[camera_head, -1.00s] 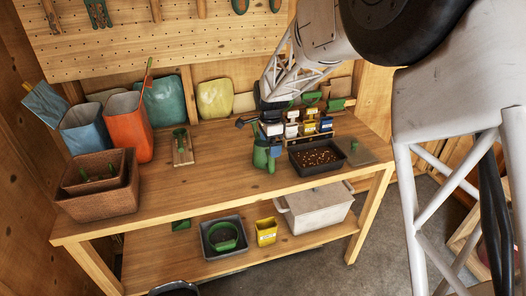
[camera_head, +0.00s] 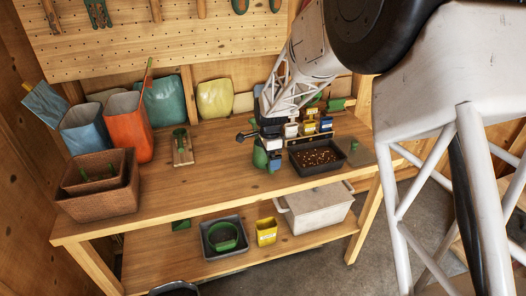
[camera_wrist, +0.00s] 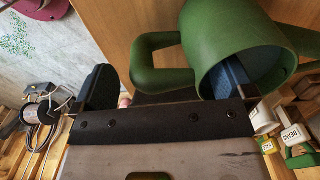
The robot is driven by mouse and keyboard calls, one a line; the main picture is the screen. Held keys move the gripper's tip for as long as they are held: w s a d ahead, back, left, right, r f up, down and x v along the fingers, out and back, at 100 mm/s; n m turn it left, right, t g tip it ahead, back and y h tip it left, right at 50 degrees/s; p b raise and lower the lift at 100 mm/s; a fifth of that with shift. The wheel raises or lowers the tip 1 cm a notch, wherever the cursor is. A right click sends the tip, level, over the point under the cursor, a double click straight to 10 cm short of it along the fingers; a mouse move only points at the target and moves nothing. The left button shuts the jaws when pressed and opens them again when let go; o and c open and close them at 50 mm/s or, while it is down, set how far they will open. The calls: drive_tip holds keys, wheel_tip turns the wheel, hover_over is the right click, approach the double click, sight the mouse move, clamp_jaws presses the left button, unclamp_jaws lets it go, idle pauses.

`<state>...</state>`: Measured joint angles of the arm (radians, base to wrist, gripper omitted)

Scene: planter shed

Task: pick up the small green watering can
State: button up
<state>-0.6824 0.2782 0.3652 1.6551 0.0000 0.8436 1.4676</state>
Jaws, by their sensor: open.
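The small green watering can (camera_head: 260,157) stands on the workbench left of the black tray and is partly hidden by my gripper in the head view. In the wrist view the can (camera_wrist: 222,38) shows its round open mouth at the upper right, with its looped handle reaching left. My gripper (camera_wrist: 166,82) is open. Its right finger overlaps the can's mouth and seems to reach into it. Its left finger is apart, left of the handle. The handle lies between the two fingers. In the head view my gripper (camera_head: 270,150) is low over the can.
A black tray of soil (camera_head: 318,157) stands close right of the can, with a rack of small labelled containers (camera_head: 308,128) behind it. A small wooden board with a green-handled tool (camera_head: 182,152) lies left. The bench between is clear.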

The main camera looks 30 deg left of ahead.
drive_tip(key=shift+f, duration=0.8)
drive_tip(key=shift+r, duration=0.1)
drive_tip(key=c, duration=1.3)
drive_tip(key=shift+c, duration=0.2)
drive_tip(key=shift+r, duration=0.35)
drive_tip(key=shift+r, duration=1.3)
drive_tip(key=shift+s+r, duration=0.1)
drive_tip(key=shift+r, duration=0.05)
drive_tip(key=s+d+r, duration=0.1)
drive_tip(key=s+d, duration=0.8)
drive_tip(key=s, duration=0.3)
drive_tip(key=shift+d+r, duration=0.15)
drive_tip(key=shift+d, duration=0.15)
drive_tip(key=shift+s+d, duration=0.1)
drive_tip(key=shift+s, duration=0.1)
